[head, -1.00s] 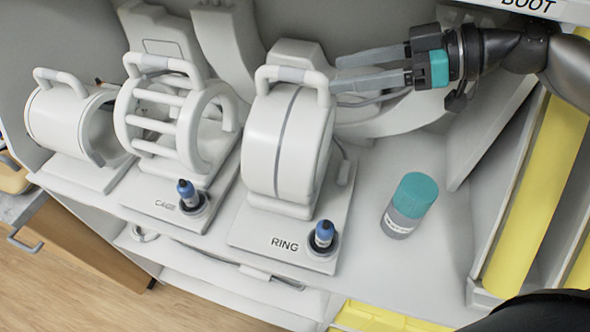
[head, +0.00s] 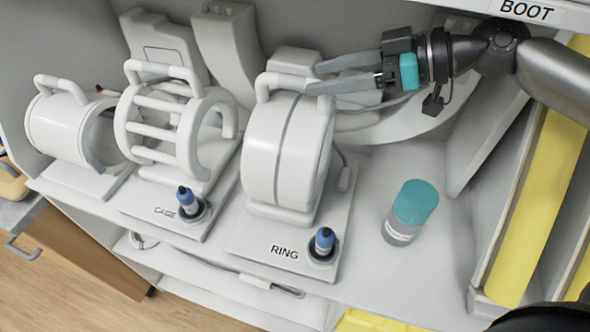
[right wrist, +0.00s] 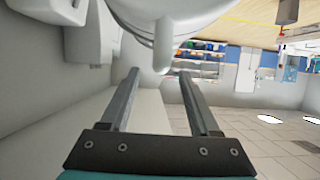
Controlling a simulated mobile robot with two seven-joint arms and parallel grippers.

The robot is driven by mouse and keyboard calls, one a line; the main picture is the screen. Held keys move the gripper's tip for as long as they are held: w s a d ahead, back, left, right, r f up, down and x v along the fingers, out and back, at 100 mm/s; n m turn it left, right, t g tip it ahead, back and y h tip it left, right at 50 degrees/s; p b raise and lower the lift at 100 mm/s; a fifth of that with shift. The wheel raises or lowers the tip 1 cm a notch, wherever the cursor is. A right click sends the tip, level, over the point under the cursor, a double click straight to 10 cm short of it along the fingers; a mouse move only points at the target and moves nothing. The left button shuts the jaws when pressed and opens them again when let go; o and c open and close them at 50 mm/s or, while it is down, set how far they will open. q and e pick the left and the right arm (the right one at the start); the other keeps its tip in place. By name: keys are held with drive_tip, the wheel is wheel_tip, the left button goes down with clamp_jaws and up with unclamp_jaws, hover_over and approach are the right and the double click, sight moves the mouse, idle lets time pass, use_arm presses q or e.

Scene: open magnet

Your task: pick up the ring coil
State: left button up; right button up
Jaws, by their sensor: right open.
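The ring coil (head: 288,150) is a white, thick ring with a grey seam and a handle (head: 284,82) on top. It stands upright on a base plate marked RING (head: 285,252). My right gripper (head: 312,78) comes in from the right, open, with its fingertips at the right end of the handle. In the right wrist view the open fingers (right wrist: 157,72) point toward the white handle end (right wrist: 164,58), which shows between and just beyond the tips. I cannot tell whether they touch. My left gripper is not in view.
The cage coil (head: 165,130) and another white cylindrical coil (head: 62,127) stand to the left. A teal-capped bottle (head: 410,212) stands right of the ring base. Blue-topped plugs (head: 324,242) sit on the base plates. Larger white curved parts lean behind. Yellow panels (head: 538,190) stand at right.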

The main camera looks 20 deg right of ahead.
sight(297, 77)
drive_tip(key=shift+w+a+r, duration=0.1)
drive_tip(key=shift+a, duration=0.15)
drive_tip(key=p+x, duration=0.2)
drive_tip(key=x, duration=0.2)
drive_tip(key=shift+w+a+f, duration=0.2)
drive_tip(key=shift+a+f, duration=0.1)
drive_tip(key=shift+c, duration=0.4)
clamp_jaws()
idle(0.6)
drive_tip(key=shift+w+r, duration=0.15)
drive_tip(key=shift+r, duration=0.1)
